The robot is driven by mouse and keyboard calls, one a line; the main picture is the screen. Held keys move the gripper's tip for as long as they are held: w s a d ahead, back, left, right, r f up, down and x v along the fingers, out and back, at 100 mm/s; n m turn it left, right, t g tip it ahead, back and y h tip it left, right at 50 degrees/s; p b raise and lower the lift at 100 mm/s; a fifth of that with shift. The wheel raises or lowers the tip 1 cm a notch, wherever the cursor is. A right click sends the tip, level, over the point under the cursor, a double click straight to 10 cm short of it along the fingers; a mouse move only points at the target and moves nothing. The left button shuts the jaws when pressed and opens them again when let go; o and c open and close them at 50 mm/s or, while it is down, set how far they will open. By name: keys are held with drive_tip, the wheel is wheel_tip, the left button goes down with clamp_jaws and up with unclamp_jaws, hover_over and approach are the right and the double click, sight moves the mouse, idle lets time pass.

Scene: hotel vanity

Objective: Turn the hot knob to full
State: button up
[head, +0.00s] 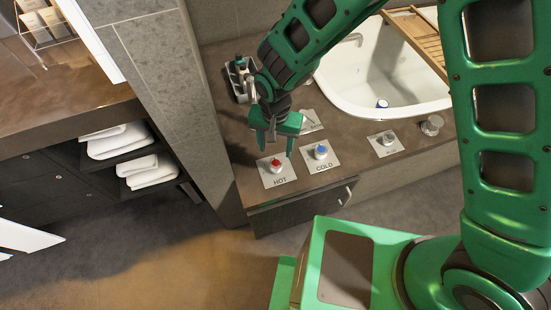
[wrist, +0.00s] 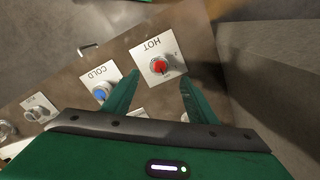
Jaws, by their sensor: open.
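The hot knob (head: 276,165) has a red cap and sits on a light square plate marked HOT on the brown counter. It also shows in the wrist view (wrist: 160,66), where its plate is upside down. The blue-capped cold knob (head: 320,152) is on its own plate to the right; in the wrist view it is the blue knob (wrist: 100,93) at the left. My gripper (head: 275,152) is open and points down, just above and behind the hot knob. In the wrist view the red knob lies ahead of the gap between the fingers, and neither finger visibly touches it.
A white basin (head: 372,75) with a wooden rack (head: 418,42) is at the upper right. Another plated control (head: 386,139) and a metal knob (head: 432,125) stand right of the cold knob. A small caddy (head: 240,80) stands behind my gripper. A tiled pillar (head: 172,95) rises to the left.

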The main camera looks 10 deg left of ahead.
sight(275, 163)
wheel_tip(275, 163, down, 9)
drive_tip(key=shift+r, duration=0.2)
idle(0.3)
drive_tip(key=c, duration=1.1)
